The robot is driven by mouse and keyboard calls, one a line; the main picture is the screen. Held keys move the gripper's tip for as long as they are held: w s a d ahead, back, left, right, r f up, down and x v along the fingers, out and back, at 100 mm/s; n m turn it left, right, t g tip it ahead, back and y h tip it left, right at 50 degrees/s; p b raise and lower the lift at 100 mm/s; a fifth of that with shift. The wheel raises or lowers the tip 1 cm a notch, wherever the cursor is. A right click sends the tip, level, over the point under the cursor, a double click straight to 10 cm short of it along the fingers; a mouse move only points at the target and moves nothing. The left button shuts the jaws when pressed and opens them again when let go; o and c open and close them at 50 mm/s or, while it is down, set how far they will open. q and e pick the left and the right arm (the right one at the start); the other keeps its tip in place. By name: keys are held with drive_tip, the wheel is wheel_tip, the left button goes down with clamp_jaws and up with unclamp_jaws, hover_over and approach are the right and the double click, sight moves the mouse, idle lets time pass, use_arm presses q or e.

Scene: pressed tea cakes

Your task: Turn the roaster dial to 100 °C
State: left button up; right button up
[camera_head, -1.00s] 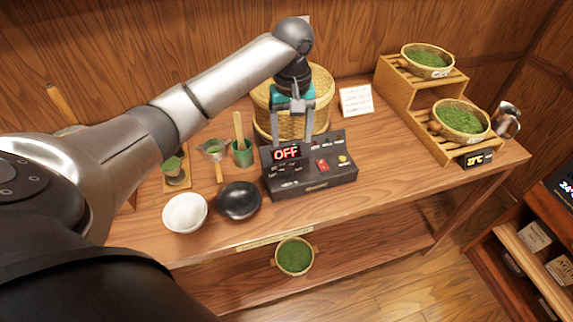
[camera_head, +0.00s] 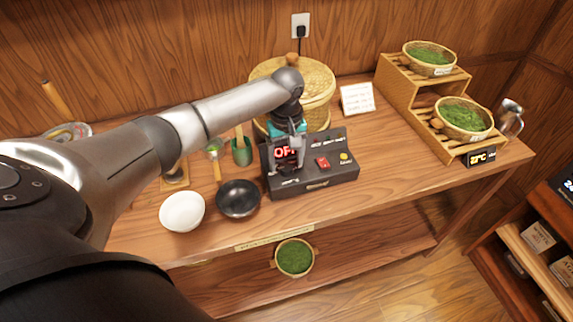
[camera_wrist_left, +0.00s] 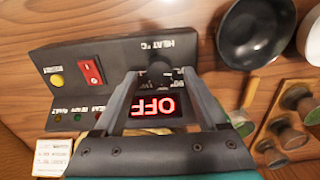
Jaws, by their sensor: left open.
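The roaster control box (camera_head: 335,176) is a dark box on the wooden table. Its red display (camera_wrist_left: 152,106) reads OFF, upside down in the wrist view, and is partly covered by my fingers in the head view. The black dial (camera_wrist_left: 160,74) sits under the "HEAT °C" label in the wrist view; in the head view it is hard to make out behind my gripper. My left gripper (camera_head: 286,167) is open and points down at the box's left part. In the wrist view its fingers (camera_wrist_left: 160,80) are on either side of the dial; contact cannot be told. My right gripper is not in view.
The box also has a red switch (camera_head: 322,162) and a yellow button (camera_head: 344,157). A black bowl (camera_head: 238,199) and white bowl (camera_head: 182,212) stand to its left. A lidded basket (camera_head: 318,82) is behind. A tiered wooden rack (camera_head: 400,103) stands right.

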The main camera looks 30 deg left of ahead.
use_arm(q)
drive_tip(key=shift+f, duration=0.8)
drive_tip(key=shift+c, duration=0.3)
clamp_jaws()
